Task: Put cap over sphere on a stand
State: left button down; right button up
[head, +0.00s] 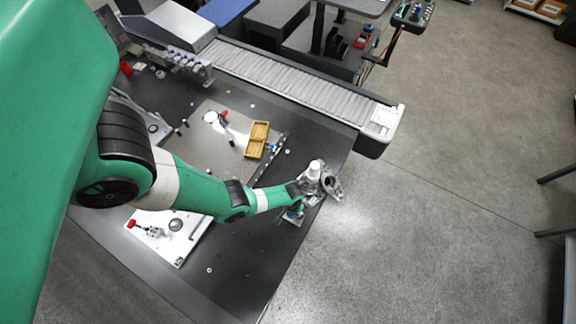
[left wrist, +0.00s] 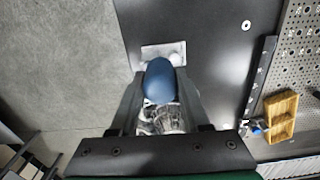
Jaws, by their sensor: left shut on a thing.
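My left gripper (head: 303,201) is near the right-hand corner of the dark table in the head view. In the left wrist view the left gripper (left wrist: 159,82) is shut on a rounded blue cap (left wrist: 159,80), held between its fingertips. Just beyond the cap is the stand's pale base plate (left wrist: 150,51), with a bright, shiny rounded part (left wrist: 176,59) that looks like the sphere, partly hidden by the cap. In the head view the stand's plate (head: 291,218) sits under the gripper. I cannot tell whether cap and sphere touch. My right gripper is in neither view.
A yellow divided tray (head: 258,125) lies on the table, also in the left wrist view (left wrist: 283,104). A white plate (head: 165,251) with a red-handled clamp (head: 131,223) is at the near left. A conveyor (head: 290,80) runs along the back. Open floor lies to the right.

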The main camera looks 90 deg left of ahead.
pick_arm(q)
jog(key=w+r, duration=0.1)
jog(key=w, duration=0.1)
jog(key=w+a+r, duration=0.1)
jog(key=w, duration=0.1)
jog(key=shift+a+r, duration=0.15)
jog(key=shift+r, duration=0.05)
jog(key=shift+f, duration=0.1)
jog(key=shift+s+f, duration=0.1)
jog(key=b, duration=0.9)
send_over(298, 221)
jog(key=a, duration=0.2)
jog(key=shift+w+f, duration=0.15)
jog(key=shift+f, duration=2.15)
jog(key=shift+w+f, duration=0.15)
jog(key=shift+f, duration=2.15)
jog(key=shift+f, duration=0.15)
jog(key=shift+c, duration=1.4)
grip_release()
